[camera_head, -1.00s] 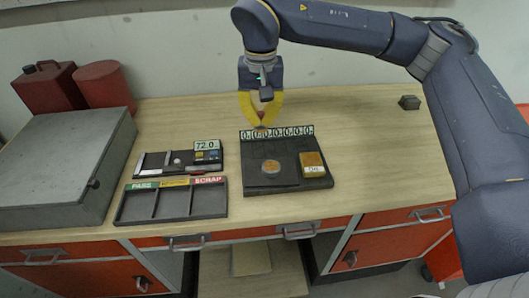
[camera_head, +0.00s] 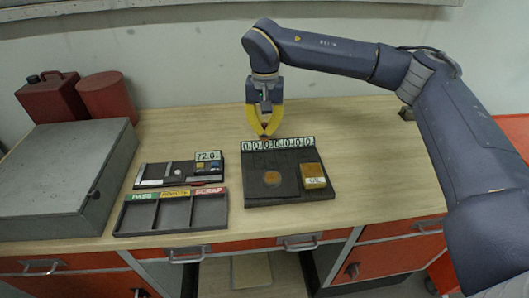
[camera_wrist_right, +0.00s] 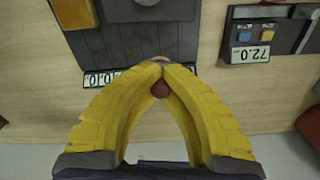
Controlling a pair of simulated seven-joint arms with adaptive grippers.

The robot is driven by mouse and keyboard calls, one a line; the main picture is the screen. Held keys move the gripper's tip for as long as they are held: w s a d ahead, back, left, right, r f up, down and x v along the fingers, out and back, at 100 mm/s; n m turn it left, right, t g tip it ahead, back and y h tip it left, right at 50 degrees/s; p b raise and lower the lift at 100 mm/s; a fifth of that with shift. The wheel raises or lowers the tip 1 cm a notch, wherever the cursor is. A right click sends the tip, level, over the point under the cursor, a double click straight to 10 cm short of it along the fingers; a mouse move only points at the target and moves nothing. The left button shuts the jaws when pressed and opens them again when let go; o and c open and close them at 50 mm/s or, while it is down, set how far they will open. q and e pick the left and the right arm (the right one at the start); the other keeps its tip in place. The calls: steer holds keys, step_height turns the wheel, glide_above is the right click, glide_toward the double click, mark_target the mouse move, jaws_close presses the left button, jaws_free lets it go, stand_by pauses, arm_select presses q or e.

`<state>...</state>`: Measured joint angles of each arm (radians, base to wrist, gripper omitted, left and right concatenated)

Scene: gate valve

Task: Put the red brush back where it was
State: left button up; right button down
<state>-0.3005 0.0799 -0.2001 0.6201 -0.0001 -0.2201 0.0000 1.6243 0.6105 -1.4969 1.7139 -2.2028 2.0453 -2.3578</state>
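My right gripper (camera_head: 265,134) has yellow fingers that come together at the tips, just behind the black plate with the number strip. In the right wrist view the gripper (camera_wrist_right: 161,66) is shut around a small brownish-red piece (camera_wrist_right: 160,90), which looks like the red brush seen end-on. A pale bit shows at the fingertips. Most of the brush is hidden by the fingers, and I cannot tell whether it touches the table. My left gripper is not in view.
The black plate (camera_head: 315,194) bears a round brownish disc (camera_head: 272,178) and an OIL block (camera_head: 313,175). Left of it are a gauge holder (camera_head: 208,163) and a PASS/SCRAP tray (camera_head: 172,213). A grey box (camera_head: 60,180) and red containers (camera_head: 50,98) stand left. Tabletop behind the plate is clear.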

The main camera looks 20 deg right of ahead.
mark_target(264, 161)
steer(key=shift+f, duration=4.55)
steer(key=shift+f, duration=0.15)
steer(key=c, duration=1.6)
jaws_free()
step_height(264, 161, up, 12)
steer(key=shift+r, duration=0.15)
